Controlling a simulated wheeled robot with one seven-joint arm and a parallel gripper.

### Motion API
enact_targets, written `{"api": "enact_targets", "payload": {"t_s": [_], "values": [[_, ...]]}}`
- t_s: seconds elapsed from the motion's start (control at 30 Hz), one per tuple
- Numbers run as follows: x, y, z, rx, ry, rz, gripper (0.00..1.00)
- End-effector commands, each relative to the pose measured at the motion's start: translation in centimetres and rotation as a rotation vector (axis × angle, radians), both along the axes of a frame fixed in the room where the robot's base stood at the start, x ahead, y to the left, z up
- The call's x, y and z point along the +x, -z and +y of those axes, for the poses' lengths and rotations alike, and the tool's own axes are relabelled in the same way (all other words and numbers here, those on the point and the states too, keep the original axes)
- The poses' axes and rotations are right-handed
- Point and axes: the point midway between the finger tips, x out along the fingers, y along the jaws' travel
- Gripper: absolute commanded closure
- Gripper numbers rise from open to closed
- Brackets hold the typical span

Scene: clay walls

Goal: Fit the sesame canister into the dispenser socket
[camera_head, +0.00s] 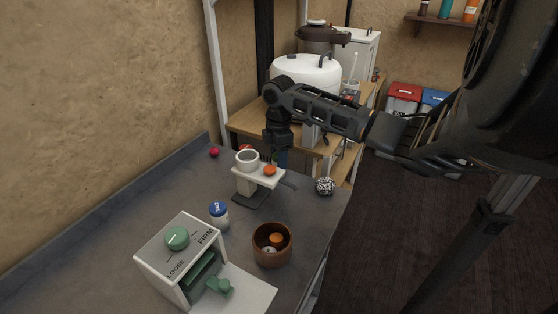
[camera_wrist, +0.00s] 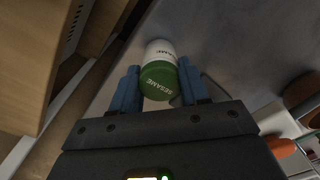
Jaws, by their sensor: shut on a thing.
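The sesame canister (camera_wrist: 160,70), white with a green end marked SESAME, sits between the blue fingers of my gripper (camera_wrist: 160,88) in the wrist view. My gripper is shut on it. In the head view my gripper (camera_head: 283,158) points down just behind and right of a white stand (camera_head: 243,183) with a round white ring (camera_head: 247,159), which looks like the dispenser socket. The canister is mostly hidden in the head view, so its height over the counter cannot be told. The canister is apart from the ring.
An orange knob-like piece (camera_head: 269,170) sits on the stand. A blue-capped salt jar (camera_head: 219,214), a wooden bowl (camera_head: 271,258) and a white LOOSE/FIRM dial box (camera_head: 168,262) stand nearer. A speckled ball (camera_head: 325,186) lies at the right edge. A wooden table (camera_head: 250,122) is behind.

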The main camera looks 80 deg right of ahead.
Motion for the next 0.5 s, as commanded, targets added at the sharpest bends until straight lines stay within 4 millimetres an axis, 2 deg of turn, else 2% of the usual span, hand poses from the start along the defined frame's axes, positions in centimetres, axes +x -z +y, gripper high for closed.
{"api": "enact_targets", "payload": {"t_s": [0.17, 0.27, 0.5], "values": [[0.1, -1.7, 0.0, -0.003, -0.001, -0.002, 0.88], [0.1, -3.6, 0.0, -0.003, -0.002, -0.003, 0.88], [-5.5, -6.8, -1.2, -0.003, 0.004, -0.002, 0.88]]}}
